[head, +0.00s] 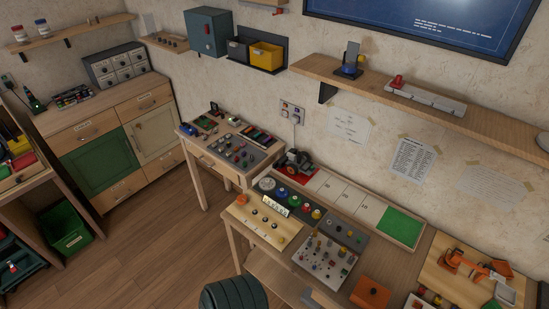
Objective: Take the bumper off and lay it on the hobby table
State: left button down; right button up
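Neither of my grippers is in view. I cannot make out a bumper for sure. A small black and red model (297,163) stands at the back left of the long workbench (340,280), against the wall; its details are too small to tell. A smaller wooden table (205,157) stands to the left of the bench, with several small parts on its top. No label shows which of these is the hobby table.
The bench holds a wooden board with knobs (265,222), a grey panel of small parts (329,258), a long tray with a green section (401,226), an orange box (370,293) and an orange arm-like model (458,262). A dark green ribbed object (235,294) stands in front.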

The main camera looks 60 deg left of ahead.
aim_at(291, 156)
jog(key=u, duration=2.05)
jog(key=k, duration=0.9)
jog(key=k+z, duration=0.1)
jog(key=z, duration=0.3)
jog(key=k+z, duration=0.1)
jog(key=z, duration=0.3)
jog(key=l+z, duration=0.1)
jog(key=z, duration=0.35)
jog(key=k+l+z, duration=0.1)
jog(key=z, duration=0.3)
jog(key=j+z, duration=0.6)
jog(key=z, duration=0.25)
jog(key=k+j+z, duration=0.1)
jog(key=j+z, duration=0.3)
jog(key=k+j+z, duration=0.15)
jog(key=z, duration=0.25)
jog(key=k+j, duration=0.25)
jog(key=j, duration=0.2)
jog(key=k+j, duration=0.25)
jog(key=j, duration=0.2)
jog(key=k+j, duration=0.3)
jog(key=j, duration=0.15)
jog(key=k+j, duration=0.25)
jog(key=j, duration=0.2)
jog(key=k+j, duration=0.25)
jog(key=j, duration=0.2)
jog(key=k+j, duration=0.25)
jog(key=j, duration=0.2)
